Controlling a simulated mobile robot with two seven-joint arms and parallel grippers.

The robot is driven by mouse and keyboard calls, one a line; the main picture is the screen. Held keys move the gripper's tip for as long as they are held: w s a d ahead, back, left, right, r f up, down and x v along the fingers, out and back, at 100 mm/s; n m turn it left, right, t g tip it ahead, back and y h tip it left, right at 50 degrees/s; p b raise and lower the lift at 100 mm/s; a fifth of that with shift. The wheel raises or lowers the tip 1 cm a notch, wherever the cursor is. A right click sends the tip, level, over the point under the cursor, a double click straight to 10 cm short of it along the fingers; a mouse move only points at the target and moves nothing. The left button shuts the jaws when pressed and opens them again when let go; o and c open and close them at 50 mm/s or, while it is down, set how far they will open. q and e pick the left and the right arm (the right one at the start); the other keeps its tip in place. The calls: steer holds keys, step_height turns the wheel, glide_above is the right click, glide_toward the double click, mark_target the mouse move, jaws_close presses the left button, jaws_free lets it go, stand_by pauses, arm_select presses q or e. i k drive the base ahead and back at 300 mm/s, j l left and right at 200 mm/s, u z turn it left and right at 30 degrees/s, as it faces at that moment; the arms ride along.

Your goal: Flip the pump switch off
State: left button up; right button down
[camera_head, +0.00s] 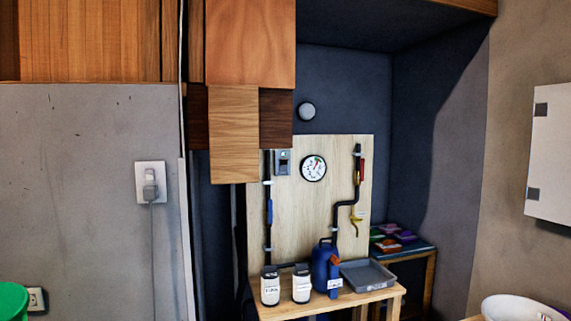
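A small grey switch box (283,161) is mounted on the upper left of a pale wooden board (310,225). It may be the pump switch; no label can be read and its position is too small to tell. A white wall plate (151,168) with a switch-like part above a plugged-in grey cord is on the grey wall at the left. Neither of my grippers is in view.
The board carries a round gauge (313,168), dark pipes and a yellow-handled valve (355,218). Below, a wooden table (335,300) holds two white bottles, a blue jug (322,268) and a grey tray (367,274). Wooden panels (233,120) hang close to the switch box.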

mark_target(283, 162)
steer(key=i+l, duration=0.1)
steer(key=i, duration=1.45)
steer(key=j+u, duration=0.1)
steer(key=u, duration=0.7)
